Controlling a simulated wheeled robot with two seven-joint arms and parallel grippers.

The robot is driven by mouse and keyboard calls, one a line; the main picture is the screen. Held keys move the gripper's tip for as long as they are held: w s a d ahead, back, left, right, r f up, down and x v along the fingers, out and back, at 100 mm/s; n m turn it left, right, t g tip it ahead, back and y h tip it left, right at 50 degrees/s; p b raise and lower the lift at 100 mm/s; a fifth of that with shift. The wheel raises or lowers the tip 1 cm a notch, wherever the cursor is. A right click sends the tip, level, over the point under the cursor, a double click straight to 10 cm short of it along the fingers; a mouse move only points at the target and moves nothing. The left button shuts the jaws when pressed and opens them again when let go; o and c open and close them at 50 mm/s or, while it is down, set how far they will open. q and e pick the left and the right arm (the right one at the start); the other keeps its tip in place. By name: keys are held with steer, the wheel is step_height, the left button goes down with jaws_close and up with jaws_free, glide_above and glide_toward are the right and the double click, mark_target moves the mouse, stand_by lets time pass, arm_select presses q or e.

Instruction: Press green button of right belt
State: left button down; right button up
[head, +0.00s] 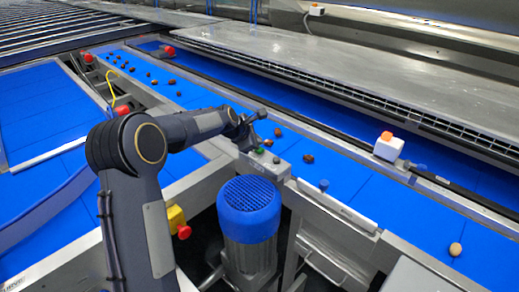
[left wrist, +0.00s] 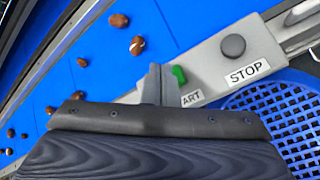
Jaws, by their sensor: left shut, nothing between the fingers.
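The green button (left wrist: 180,74) sits on a grey control box (head: 258,167) at the near edge of the right belt (head: 210,95). In the left wrist view the label beside it reads "ART", its start hidden by my gripper. A dark button (left wrist: 233,46) labelled STOP is further right on the same box. My left gripper (left wrist: 157,72) is shut and empty, its fingertips just left of the green button. I cannot tell whether they touch it. In the head view the left gripper (head: 250,122) is over the box. My right gripper is not in view.
Several brown dates (head: 308,159) lie scattered on the blue belt, with a pale one (head: 455,249) at the near right. A motor with a blue fan cover (head: 248,205) stands below the box. A white box with an orange top (head: 388,148) sits on the far rail.

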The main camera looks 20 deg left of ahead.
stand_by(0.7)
arm_select(q)
steer(key=shift+f, duration=0.45)
steer(key=shift+f+b, duration=0.5)
stand_by(0.4)
stand_by(0.4)
steer(key=shift+r+p, duration=0.9)
steer(key=shift+r, duration=0.1)
step_height(320, 180, up, 5)
steer(key=p, duration=0.4)
steer(key=shift+p, duration=0.35)
